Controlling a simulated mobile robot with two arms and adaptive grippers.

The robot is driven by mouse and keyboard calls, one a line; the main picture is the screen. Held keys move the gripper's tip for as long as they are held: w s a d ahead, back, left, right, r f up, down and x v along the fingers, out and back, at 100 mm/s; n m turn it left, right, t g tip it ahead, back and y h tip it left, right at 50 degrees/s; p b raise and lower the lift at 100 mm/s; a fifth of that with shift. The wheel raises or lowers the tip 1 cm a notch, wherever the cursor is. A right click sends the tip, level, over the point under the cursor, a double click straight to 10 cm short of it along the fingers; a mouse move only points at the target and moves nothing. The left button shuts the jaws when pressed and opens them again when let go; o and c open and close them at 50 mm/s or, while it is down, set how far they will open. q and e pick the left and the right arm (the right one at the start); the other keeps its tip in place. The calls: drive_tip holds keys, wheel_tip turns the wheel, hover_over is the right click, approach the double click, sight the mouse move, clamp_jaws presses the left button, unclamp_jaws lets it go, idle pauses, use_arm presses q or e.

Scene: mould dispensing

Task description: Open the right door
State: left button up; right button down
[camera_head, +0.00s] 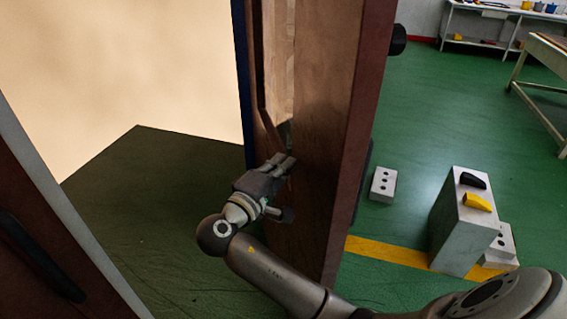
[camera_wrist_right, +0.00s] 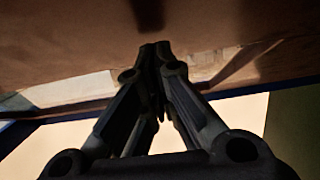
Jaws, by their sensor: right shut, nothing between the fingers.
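The right door (camera_head: 325,120) is a brown wooden panel in the middle of the head view, standing swung open with a thick reddish-brown edge. A dark knob (camera_head: 398,39) sticks out on its right side. My right gripper (camera_head: 285,163) is shut and empty, its fingertips at the door's left-hand face. In the right wrist view the shut fingertips (camera_wrist_right: 155,52) point at the brown door surface (camera_wrist_right: 75,50) that fills the top. I cannot tell whether they touch it. My left gripper is out of view.
Another reddish-brown door panel (camera_head: 25,215) with a dark handle (camera_head: 40,258) is at the lower left. Between the panels lie dark green floor (camera_head: 130,200) and a beige wall (camera_head: 120,70). Right of the door stand a grey box (camera_head: 452,225), small blocks (camera_head: 384,184) and a table (camera_head: 548,55).

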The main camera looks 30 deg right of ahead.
drive_tip(key=shift+s+d, duration=0.3)
drive_tip(key=shift+d, duration=0.45)
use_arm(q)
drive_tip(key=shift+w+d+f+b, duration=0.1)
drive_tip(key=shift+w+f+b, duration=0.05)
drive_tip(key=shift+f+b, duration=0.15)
use_arm(e)
drive_tip(key=s+d+n+t+y, duration=0.1)
drive_tip(key=d+t, duration=0.1)
drive_tip(key=d, duration=2)
drive_tip(key=s+d+n+t+y, duration=0.1)
drive_tip(key=s+d+n, duration=0.1)
drive_tip(key=d, duration=2)
drive_tip(key=shift+s+d+t+y, duration=0.15)
drive_tip(key=shift+s+t+y, duration=0.15)
drive_tip(key=shift+t, duration=0.1)
